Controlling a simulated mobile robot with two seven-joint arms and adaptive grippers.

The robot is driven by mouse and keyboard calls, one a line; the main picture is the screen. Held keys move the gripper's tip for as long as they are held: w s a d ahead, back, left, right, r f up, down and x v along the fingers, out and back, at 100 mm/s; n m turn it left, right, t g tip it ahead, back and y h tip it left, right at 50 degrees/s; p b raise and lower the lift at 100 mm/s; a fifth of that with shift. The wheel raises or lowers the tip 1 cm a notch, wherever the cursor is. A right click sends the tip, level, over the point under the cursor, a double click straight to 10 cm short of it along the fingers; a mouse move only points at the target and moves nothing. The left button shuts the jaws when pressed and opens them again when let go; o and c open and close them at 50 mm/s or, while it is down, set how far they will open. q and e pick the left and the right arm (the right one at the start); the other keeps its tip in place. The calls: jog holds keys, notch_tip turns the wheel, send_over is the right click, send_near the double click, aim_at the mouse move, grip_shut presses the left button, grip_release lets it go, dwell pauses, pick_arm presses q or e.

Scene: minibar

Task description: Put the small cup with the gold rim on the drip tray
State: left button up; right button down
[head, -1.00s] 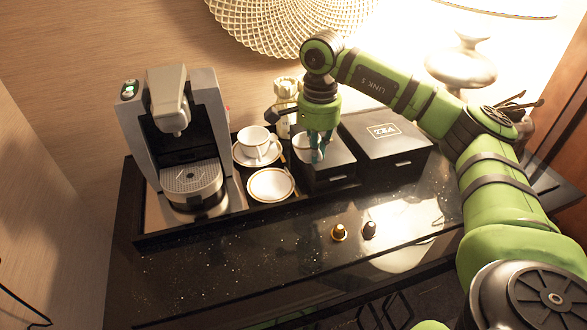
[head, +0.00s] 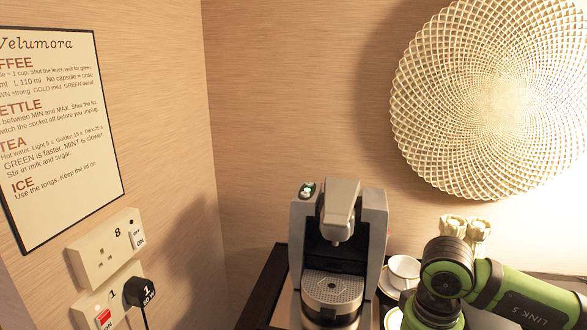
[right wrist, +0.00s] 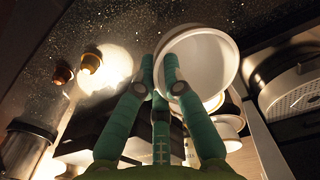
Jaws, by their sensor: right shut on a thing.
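My right gripper (right wrist: 164,78) is shut on a small white cup (right wrist: 203,62), seen in the right wrist view with its round opening towards the camera. A thin band runs along its rim. In the head view my right arm comes in at the lower right; its fingers and the held cup are out of frame. The coffee machine's drip tray (head: 332,288) is a bare, perforated plate below the spout. It also shows at the right of the right wrist view (right wrist: 296,91), a gap away from the cup. My left gripper is not in view.
The coffee machine (head: 372,237) stands over the drip tray. Another white cup (head: 404,269) sits on a saucer (head: 388,285) right of it. Two capsules, one gold (right wrist: 91,62) and one brown (right wrist: 62,75), stand on the dark counter. Wall sockets (head: 103,250) are at the left.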

jog(key=s+a+n, duration=0.1)
jog(key=s+a+f+n, duration=0.1)
jog(key=s+a+n, duration=0.1)
jog(key=shift+a+f, duration=0.1)
jog(key=shift+a, duration=0.05)
dwell(0.8)
